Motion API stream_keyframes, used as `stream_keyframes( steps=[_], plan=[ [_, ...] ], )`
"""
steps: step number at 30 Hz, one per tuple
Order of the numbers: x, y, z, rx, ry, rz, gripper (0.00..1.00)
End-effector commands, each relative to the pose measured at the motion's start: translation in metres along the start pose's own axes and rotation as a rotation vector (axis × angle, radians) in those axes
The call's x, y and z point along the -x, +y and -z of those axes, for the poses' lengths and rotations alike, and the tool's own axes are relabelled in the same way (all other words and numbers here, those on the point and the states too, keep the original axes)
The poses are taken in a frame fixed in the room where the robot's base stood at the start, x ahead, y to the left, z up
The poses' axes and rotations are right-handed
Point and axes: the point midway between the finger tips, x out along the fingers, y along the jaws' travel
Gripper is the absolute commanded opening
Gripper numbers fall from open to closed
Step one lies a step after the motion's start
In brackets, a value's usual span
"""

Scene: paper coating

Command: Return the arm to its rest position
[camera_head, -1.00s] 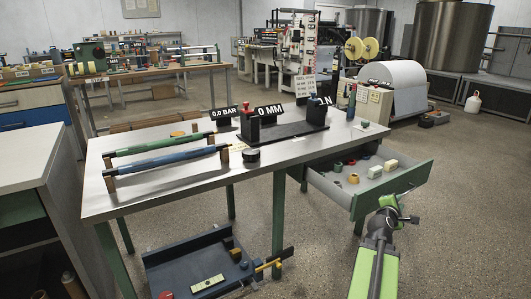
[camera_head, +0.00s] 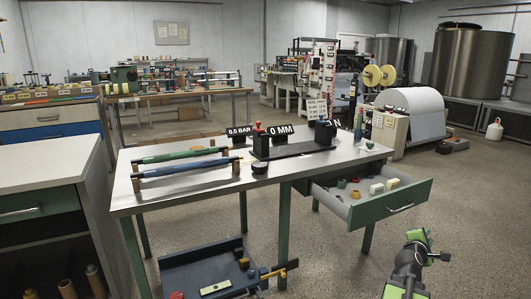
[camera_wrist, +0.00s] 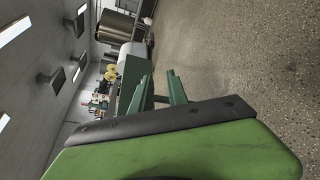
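My arm (camera_head: 408,271) rises from the lower right edge of the head view, over bare floor. My gripper (camera_head: 418,238) is at its upper end, green and black, in front of and below the open drawer (camera_head: 397,207). It appears apart from the drawer and the bench. I see nothing held in it, but its fingers are too small to read. In the wrist view a large green part with a black edge (camera_wrist: 180,125), apparently mine, fills the bottom, and whether the jaws are apart does not show.
A metal-topped workbench (camera_head: 205,190) with rollers and a coating device stands left of my arm. A blue tray (camera_head: 180,275) lies beneath it. A white-topped cabinet (camera_head: 45,165) is at the left. Bare floor (camera_head: 480,220) lies to the right.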

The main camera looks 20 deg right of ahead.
Motion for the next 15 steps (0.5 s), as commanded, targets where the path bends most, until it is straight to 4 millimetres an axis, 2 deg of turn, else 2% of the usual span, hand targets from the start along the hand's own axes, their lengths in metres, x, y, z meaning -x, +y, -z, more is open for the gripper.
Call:
stream_keyframes(
  steps=[8,11,15],
  plan=[
    [0.012,0.003,0.051,-0.167,0.057,0.082,0.2],
    [0.021,0.004,0.077,-0.239,0.085,0.123,0.2],
    [0.042,0.006,0.125,-0.358,0.135,0.203,0.2]
  ],
)
